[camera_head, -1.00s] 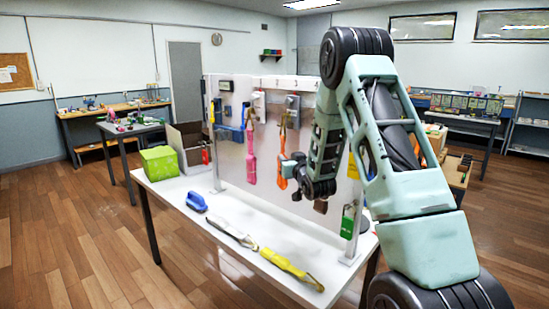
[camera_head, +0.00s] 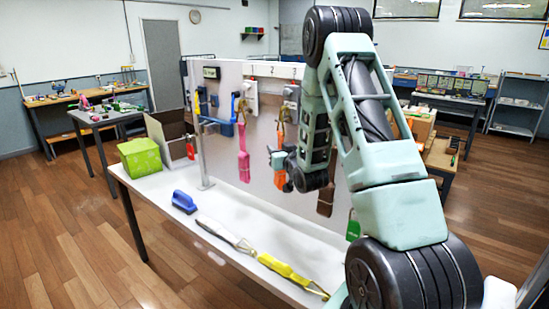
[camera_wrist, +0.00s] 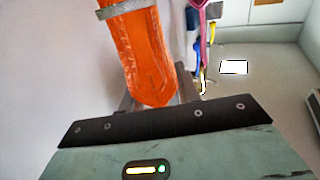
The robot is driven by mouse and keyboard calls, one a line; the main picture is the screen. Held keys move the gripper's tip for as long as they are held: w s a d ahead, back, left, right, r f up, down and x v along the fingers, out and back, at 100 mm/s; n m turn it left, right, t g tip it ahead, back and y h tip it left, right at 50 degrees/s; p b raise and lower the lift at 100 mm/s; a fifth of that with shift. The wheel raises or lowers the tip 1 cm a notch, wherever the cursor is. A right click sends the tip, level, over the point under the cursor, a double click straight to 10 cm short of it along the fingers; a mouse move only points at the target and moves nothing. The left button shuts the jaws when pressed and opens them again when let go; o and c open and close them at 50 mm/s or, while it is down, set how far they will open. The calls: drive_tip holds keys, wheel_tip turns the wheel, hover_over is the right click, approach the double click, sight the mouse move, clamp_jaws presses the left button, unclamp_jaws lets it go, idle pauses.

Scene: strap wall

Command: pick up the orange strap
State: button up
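The orange strap (camera_head: 281,165) hangs on the upright panel, partly hidden by my gripper in the head view. In the wrist view the strap (camera_wrist: 145,55) hangs down large and close, with a grey metal band across its upper part and a rounded lower end. My gripper (camera_head: 276,158) is at the strap. Its dark fingers (camera_wrist: 155,92) show on either side of the strap's lower end, spread apart and partly covered by it. I cannot see clear contact between the fingers and the strap.
A pink strap (camera_head: 243,157) hangs just left, and a brown strap (camera_head: 326,190) hangs to the right.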

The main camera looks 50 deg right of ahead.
drive_tip(key=shift+c, duration=0.3)
clamp_jaws()
drive_tip(key=shift+r, duration=0.15)
